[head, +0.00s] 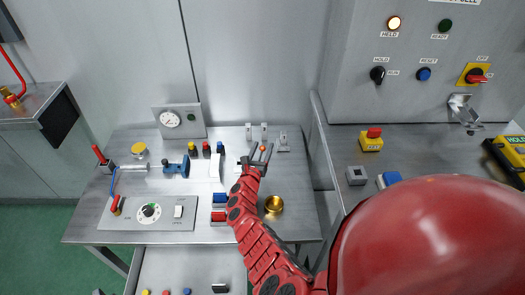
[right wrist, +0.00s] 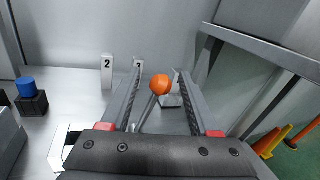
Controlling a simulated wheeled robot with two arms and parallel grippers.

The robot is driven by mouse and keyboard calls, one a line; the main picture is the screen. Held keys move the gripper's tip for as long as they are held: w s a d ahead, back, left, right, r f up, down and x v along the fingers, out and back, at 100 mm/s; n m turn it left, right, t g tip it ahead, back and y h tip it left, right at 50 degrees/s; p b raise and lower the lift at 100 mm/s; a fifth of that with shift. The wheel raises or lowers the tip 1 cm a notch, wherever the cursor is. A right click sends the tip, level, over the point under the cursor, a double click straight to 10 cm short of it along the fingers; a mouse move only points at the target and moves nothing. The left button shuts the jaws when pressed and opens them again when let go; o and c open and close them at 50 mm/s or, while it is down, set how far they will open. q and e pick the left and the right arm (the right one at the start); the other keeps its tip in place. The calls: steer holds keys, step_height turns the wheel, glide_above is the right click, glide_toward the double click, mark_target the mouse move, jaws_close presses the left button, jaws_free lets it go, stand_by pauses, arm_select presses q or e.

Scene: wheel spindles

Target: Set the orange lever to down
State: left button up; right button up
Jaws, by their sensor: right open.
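The orange lever shows best in the right wrist view as a round orange knob (right wrist: 160,84) on a thin grey stem (right wrist: 148,108). The stem slants down-left in that view, and its foot is hidden behind the gripper body. My right gripper (head: 262,156) is open there, with one finger on each side of the knob. I cannot tell whether either finger touches it. My left gripper is not in view.
White tags numbered 2 (right wrist: 107,71) and 3 stand behind the lever. A brass cup (head: 273,204), coloured blocks and a gauge box (head: 179,121) share the bench (head: 298,222). A control cabinet (head: 420,55) rises on the right. A blue-topped block (right wrist: 27,92) is left of the gripper.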

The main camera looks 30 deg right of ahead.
jaws_close()
stand_by(0.3)
stand_by(1.1)
